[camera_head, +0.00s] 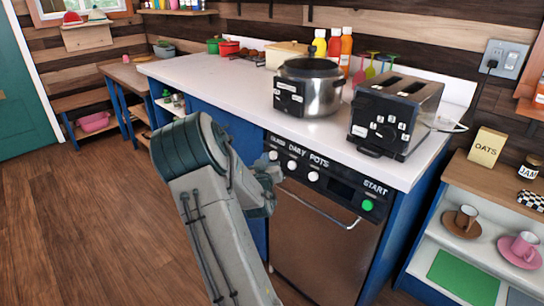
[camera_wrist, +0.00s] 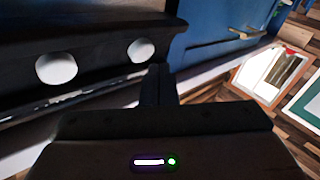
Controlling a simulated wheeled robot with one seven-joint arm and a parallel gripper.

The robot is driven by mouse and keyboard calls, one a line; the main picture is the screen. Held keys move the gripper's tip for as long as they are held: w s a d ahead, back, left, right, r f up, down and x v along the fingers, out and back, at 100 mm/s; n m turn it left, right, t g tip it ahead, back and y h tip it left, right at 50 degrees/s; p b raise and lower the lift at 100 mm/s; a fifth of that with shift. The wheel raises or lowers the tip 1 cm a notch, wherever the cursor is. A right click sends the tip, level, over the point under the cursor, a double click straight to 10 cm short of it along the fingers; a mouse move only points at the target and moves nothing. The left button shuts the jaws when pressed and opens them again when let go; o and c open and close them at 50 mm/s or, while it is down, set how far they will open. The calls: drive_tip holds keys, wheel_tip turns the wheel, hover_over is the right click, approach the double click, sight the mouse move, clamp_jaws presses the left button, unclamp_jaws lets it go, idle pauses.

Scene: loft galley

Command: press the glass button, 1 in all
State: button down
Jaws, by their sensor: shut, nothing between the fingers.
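The front panel of the steel appliance under the counter reads what looks like GLASS, DAILY, POTS, with a white round button under each word. The glass button (camera_head: 273,155) is the leftmost, just above my gripper (camera_head: 273,178) in the head view. My gripper is close to the panel; the head view does not show whether it touches. In the wrist view my gripper (camera_wrist: 161,80) is shut and empty. Two white round buttons show there, the one nearer the blue cabinet (camera_wrist: 141,50) lying just left of the fingertips. A green START button (camera_head: 367,205) is at the panel's right.
The oven-like door's handle bar (camera_head: 318,203) runs below the panel. The white counter (camera_head: 215,85) above carries a steel pot (camera_head: 322,95) and a toaster (camera_head: 395,115). An open shelf (camera_head: 470,240) with cups stands right. The wooden floor at left is clear.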

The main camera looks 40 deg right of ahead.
drive_tip(key=shift+d+f, duration=0.15)
idle(0.4)
drive_tip(key=shift+d+b, duration=0.25)
drive_tip(key=shift+b, duration=0.35)
drive_tip(key=shift+d+f+b, duration=0.15)
drive_tip(key=shift+d+b, duration=0.3)
idle(0.4)
drive_tip(key=shift+a, duration=0.1)
drive_tip(key=shift+a+r, duration=0.25)
drive_tip(key=shift+a, duration=0.5)
drive_tip(key=shift+s+a+r, duration=0.1)
drive_tip(key=shift+a+r, duration=0.2)
drive_tip(key=shift+a, duration=0.5)
drive_tip(key=shift+s+a+r, duration=0.1)
drive_tip(key=shift+a+r, duration=0.15)
drive_tip(key=shift+a, duration=0.5)
drive_tip(key=shift+a+r, duration=0.3)
drive_tip(key=shift+a, duration=0.5)
drive_tip(key=shift+r+p, duration=0.1)
drive_tip(key=shift+p, duration=0.2)
